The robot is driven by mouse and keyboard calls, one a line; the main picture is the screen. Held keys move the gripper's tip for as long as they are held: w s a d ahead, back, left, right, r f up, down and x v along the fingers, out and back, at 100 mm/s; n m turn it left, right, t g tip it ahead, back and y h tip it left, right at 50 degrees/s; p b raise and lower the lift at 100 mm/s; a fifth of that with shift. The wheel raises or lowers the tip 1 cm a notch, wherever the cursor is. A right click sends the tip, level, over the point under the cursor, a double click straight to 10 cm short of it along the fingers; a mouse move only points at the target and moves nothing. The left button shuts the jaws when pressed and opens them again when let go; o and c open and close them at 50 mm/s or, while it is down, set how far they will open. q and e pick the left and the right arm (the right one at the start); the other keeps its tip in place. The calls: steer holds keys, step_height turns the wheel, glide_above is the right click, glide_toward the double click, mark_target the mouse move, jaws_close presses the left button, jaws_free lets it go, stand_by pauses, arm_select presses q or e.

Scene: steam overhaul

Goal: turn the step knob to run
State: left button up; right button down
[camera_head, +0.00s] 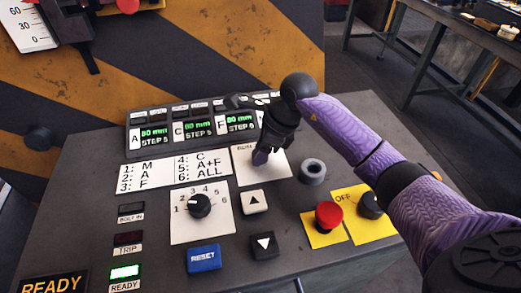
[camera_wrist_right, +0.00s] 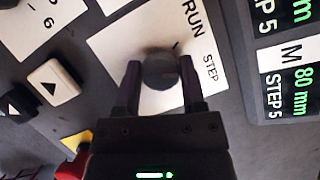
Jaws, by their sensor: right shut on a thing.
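The step knob (camera_wrist_right: 160,70) is a dark round knob on a white plate (camera_wrist_right: 120,45) in the right wrist view. The words RUN and STEP are printed beside it, with a short dark line between the knob and the words. My right gripper (camera_wrist_right: 160,85) is shut on the knob, one finger on each side. In the head view my right gripper (camera_head: 262,157) reaches down to the white plate (camera_head: 243,170) and hides the knob. My left gripper is not in view.
Around the plate are an up-arrow button (camera_head: 254,202), a down-arrow button (camera_head: 264,245), a grey ring (camera_head: 313,171), a red mushroom button (camera_head: 328,215), a numbered selector (camera_head: 199,206) and a blue RESET button (camera_head: 204,257). A green-lit display unit (camera_head: 165,134) stands behind.

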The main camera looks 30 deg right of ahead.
steer(key=shift+w+f+n+b, duration=0.1)
steer(key=shift+f+n+b, duration=0.05)
steer(key=shift+n+b, duration=0.55)
steer(key=n+g+b, duration=0.1)
steer(key=n+b, duration=0.1)
steer(key=n, duration=0.1)
steer(key=shift+n+g+y, duration=0.4)
steer(key=n+g+b, duration=0.1)
steer(key=n+b, duration=0.1)
steer(key=shift+n, duration=0.3)
steer(key=shift+n+g+b, duration=0.4)
steer(key=shift+n+b, duration=0.45)
steer(key=shift+n, duration=0.25)
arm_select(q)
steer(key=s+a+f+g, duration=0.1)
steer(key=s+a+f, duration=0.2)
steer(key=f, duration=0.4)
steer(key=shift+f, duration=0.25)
arm_select(e)
steer(key=shift+n, duration=0.3)
steer(key=shift+r, duration=0.2)
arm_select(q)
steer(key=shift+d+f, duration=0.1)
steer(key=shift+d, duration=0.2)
